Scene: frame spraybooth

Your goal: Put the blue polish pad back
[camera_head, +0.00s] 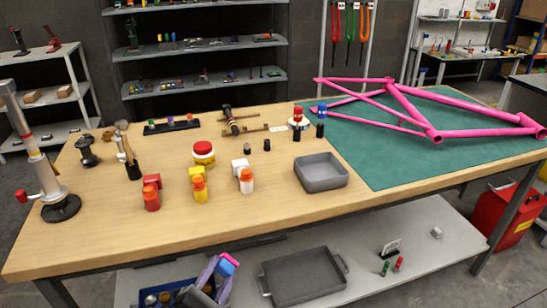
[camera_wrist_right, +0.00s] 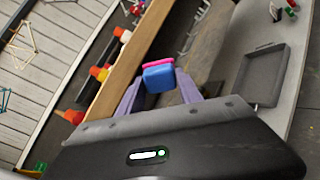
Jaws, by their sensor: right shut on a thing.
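The blue polish pad (camera_head: 224,267), a small blue block with a pink layer on one face, is in my right gripper (camera_head: 215,272), low in front of the workbench in the head view. In the right wrist view the blue pad (camera_wrist_right: 158,79) sits between the two purple fingers of my right gripper (camera_wrist_right: 159,88), with its pink layer (camera_wrist_right: 158,64) on the far side. The gripper is shut on it. My left gripper is not in view.
The wooden workbench (camera_head: 110,220) holds red, yellow and white blocks beside orange-capped bottles, and a grey tray (camera_head: 321,174). A pink frame (camera_head: 410,105) lies on a green mat (camera_head: 400,165). The lower shelf (camera_head: 440,260) carries a large grey tray (camera_head: 302,278) and a blue crate (camera_head: 134,303).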

